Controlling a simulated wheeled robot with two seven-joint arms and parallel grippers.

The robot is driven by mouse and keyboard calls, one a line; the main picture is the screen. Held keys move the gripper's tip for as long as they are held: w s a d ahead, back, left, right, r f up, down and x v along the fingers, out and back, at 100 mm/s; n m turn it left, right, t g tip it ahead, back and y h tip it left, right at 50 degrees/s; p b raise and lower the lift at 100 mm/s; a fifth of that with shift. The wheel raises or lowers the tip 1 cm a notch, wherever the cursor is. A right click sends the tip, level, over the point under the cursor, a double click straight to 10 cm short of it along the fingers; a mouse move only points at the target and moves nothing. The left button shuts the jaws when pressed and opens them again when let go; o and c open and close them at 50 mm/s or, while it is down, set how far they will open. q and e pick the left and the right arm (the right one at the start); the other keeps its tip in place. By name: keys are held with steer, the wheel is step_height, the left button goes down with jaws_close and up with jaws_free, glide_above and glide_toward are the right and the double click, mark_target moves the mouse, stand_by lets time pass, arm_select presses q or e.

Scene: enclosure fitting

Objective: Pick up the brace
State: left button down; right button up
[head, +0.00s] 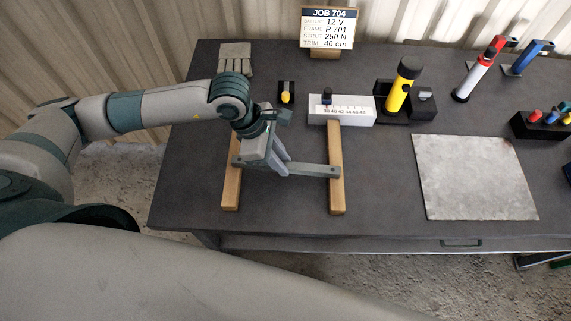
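A grey bar, which looks like the brace (314,170), lies across two wooden strips, the left strip (231,190) and the right strip (337,190), near the front left of the table. Its right end, with a small round mark, rests over the right strip. My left gripper (279,167) points down at the middle of the bar, with its fingers at or touching it. The fingers hide part of the bar, and I cannot tell whether they are closed on it. My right gripper is not in view.
A white scale block (350,112) stands behind the right strip. A yellow-black torch (399,88) and a red-white cylinder (475,75) stand farther right. A bare metal sheet (475,178) lies on the right of the dark table (375,215). A job sign (328,28) stands at the back.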

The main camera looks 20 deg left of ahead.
mark_target(291, 164)
arm_select(q)
steer(key=shift+r, duration=0.2)
steer(key=shift+w+r+b, duration=0.1)
steer(key=shift+r+b, duration=0.45)
steer(key=shift+b, duration=0.05)
step_height(291, 164, up, 2)
steer(key=shift+r+b, duration=0.25)
steer(key=shift+b, duration=0.5)
steer(key=w+d+r+b, duration=0.3)
steer(key=d+r, duration=0.4)
steer(key=d, duration=0.4)
steer(key=shift+d+b, duration=0.2)
steer(key=shift+b, duration=0.4)
